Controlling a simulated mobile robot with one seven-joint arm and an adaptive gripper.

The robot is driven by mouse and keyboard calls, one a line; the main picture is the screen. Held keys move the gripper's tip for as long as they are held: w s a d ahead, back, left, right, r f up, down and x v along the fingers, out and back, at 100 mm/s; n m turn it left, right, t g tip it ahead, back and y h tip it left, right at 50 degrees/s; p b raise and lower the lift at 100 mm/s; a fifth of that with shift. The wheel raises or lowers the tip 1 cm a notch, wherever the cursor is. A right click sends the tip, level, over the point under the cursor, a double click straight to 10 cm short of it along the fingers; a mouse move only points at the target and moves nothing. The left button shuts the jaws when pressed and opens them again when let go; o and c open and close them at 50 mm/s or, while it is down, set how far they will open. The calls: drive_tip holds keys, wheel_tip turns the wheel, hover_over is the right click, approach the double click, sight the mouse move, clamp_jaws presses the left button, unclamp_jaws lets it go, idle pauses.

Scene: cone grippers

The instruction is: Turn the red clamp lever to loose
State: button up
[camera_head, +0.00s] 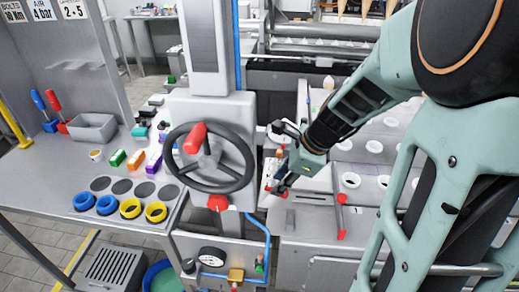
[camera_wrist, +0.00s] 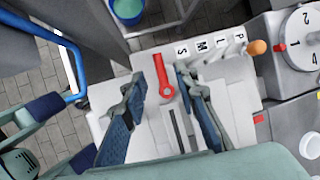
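The red clamp lever (camera_wrist: 158,72) lies on a light grey plate (camera_wrist: 150,135) in the wrist view. Its round pivot is at the lower end and its arm points up the picture, leaning slightly left. My gripper (camera_wrist: 161,76) is open, with one blue-padded finger on each side of the lever. A gap shows on both sides, the right one smaller near the pivot. In the head view my gripper (camera_head: 275,161) is right of the black handwheel, and it largely hides the lever there. Height above the lever is hard to tell.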

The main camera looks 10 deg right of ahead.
drive_tip(key=shift+x, duration=1.55)
clamp_jaws()
